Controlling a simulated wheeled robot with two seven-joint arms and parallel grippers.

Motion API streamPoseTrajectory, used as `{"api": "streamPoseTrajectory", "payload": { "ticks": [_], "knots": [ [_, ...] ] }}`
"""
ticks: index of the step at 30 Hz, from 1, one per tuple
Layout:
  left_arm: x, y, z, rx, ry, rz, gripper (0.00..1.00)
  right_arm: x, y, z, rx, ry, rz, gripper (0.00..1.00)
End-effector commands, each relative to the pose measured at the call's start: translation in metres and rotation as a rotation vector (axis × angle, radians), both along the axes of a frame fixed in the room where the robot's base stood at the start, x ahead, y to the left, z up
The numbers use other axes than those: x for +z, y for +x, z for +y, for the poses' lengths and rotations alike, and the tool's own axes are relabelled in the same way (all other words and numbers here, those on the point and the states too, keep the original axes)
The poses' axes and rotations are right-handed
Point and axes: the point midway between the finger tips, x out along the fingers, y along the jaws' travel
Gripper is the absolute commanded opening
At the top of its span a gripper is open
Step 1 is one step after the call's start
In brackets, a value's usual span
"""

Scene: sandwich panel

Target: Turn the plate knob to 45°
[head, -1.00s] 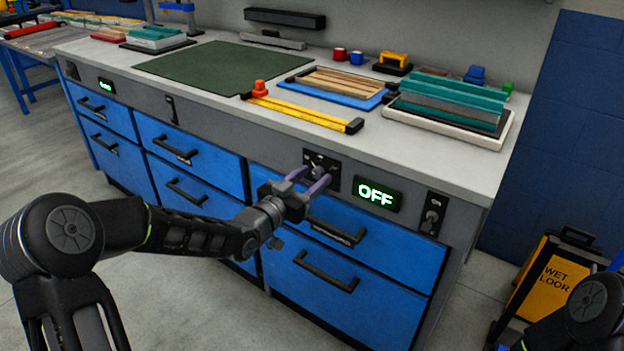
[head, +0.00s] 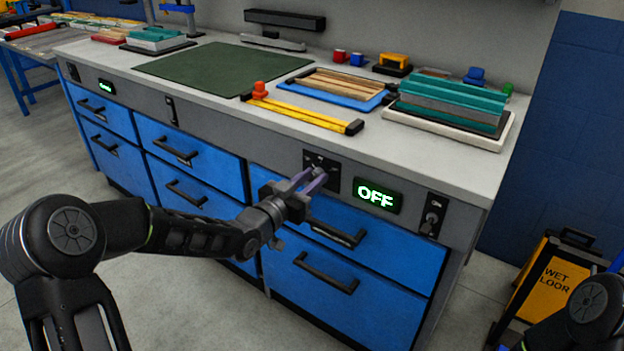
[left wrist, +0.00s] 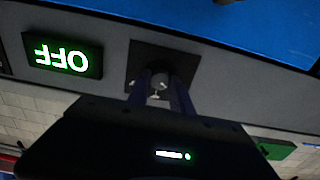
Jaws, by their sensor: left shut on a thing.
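The plate knob (head: 319,171) sits on a small black plate (head: 335,163) on the bench's front panel. It also shows between the fingers in the left wrist view (left wrist: 159,83), partly hidden by them. My left gripper (head: 315,178) reaches it from the front, with its purple fingers closed on the knob. The display (head: 377,195) right of the plate reads OFF in green. It appears upside down in the left wrist view (left wrist: 62,56). The knob's exact angle is too small to tell. My right gripper is out of view.
A second panel with a key-like switch (head: 433,216) is right of the display. Blue drawers with black handles (head: 337,232) lie below the knob. The worktop (head: 420,165) above holds a yellow bar, boards and teal blocks. A wet-floor sign (head: 556,285) stands at right.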

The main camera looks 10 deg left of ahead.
Motion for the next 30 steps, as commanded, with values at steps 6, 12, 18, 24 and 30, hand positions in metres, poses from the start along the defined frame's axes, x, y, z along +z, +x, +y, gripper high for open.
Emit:
{"api": "streamPoseTrajectory", "payload": {
  "ticks": [6,12,18,24,30],
  "knots": [
    [0.000,0.000,0.000,0.000,0.003,-0.001,0.00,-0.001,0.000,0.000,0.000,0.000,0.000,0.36],
    [-0.002,0.000,0.000,0.000,0.031,-0.012,0.00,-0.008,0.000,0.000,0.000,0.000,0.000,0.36],
    [-0.004,0.000,-0.001,-0.001,0.106,-0.044,0.00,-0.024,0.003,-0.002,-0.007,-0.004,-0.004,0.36],
    [-0.006,0.000,0.000,0.000,0.235,-0.097,0.00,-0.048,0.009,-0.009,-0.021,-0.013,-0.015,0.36],
    [-0.007,0.000,0.000,0.000,0.403,-0.164,0.00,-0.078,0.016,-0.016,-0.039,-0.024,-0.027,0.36]
  ]
}}
